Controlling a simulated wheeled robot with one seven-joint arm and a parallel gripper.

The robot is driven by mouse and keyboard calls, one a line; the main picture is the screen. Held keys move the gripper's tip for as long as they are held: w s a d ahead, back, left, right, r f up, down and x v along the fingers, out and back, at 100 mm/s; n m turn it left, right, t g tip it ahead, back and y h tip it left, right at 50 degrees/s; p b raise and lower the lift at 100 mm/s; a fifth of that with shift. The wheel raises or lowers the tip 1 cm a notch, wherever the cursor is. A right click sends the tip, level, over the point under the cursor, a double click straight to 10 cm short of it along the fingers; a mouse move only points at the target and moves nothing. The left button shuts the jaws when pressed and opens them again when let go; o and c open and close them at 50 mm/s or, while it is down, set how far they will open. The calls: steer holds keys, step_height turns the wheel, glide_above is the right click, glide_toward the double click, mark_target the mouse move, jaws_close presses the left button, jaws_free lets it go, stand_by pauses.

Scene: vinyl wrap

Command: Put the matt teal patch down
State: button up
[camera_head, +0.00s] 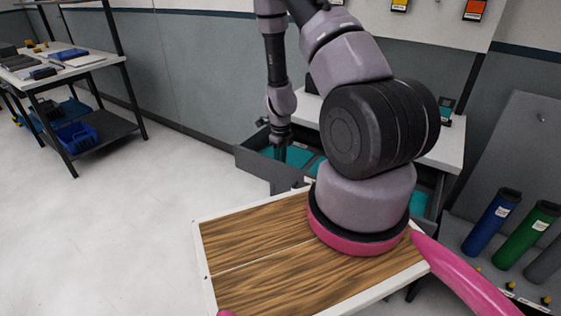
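My gripper (280,152) points down over an open grey drawer (262,168) of the workbench, beyond my arm's base. Teal flat material (297,156) shows in the drawer, right beside and behind the fingertips. I cannot tell whether this is the matt teal patch, one piece or several, or whether my gripper holds any of it. The fingers are dark and small, so their opening is unclear. More teal (418,203) shows lower down, right of my arm. My arm hides much of the drawer and bench.
The light bench top (444,150) stands behind my arm. Blue (492,220) and green (528,236) rolls lean in a grey rack at the right. A shelf table (70,68) with a blue bin (76,137) stands far left. The pale floor (110,220) at left is clear.

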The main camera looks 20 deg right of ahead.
steer(key=s+a+r+n+t+y, duration=0.15)
steer(key=r+n, duration=0.25)
steer(key=r, duration=0.8)
steer(key=s+a+r+n+t+y, duration=0.1)
steer(key=a+r+n, duration=0.25)
steer(key=r, duration=0.95)
steer(key=s+a+r+n+t+y, duration=0.15)
steer(key=r+n, duration=0.25)
steer(key=r, duration=0.8)
steer(key=s+a+r+n+t+h, duration=0.1)
steer(key=s+r+n+t+h, duration=0.1)
steer(key=s+r+n, duration=1.1)
steer(key=s+r+t, duration=0.1)
steer(key=s, duration=0.2)
steer(key=shift+r+n, duration=0.35)
steer(key=shift+w+a, duration=0.1)
